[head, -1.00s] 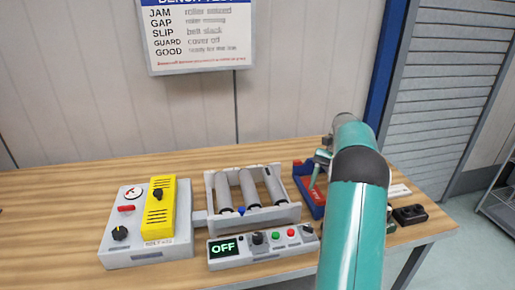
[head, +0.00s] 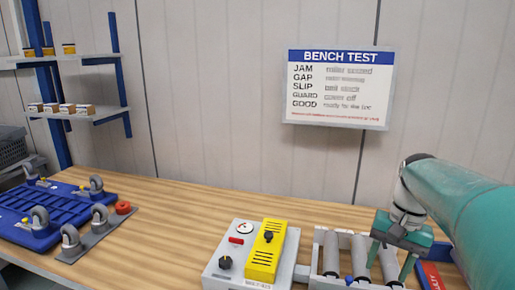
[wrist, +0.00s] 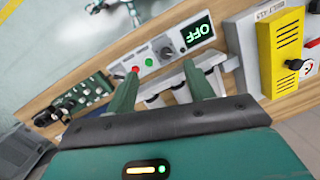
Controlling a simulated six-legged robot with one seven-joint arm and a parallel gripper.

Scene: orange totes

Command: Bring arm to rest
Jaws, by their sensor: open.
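My gripper (head: 389,271) is open and empty, its fingers pointing down over the roller unit (head: 347,243) at the right of the head view. My teal arm comes in from the right edge. In the wrist view the two fingers of my gripper (wrist: 163,88) stand apart with nothing between them. The grey roller unit (wrist: 172,97) shows behind and between them, partly hidden. I cannot tell how high the fingertips are above the rollers.
A grey control box (head: 222,267) with a yellow cover (head: 266,250) stands left of the rollers. A panel reading OFF (wrist: 197,29) shows in the wrist view. A blue wheeled frame (head: 42,208) lies far left. The bench (head: 170,225) between is clear.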

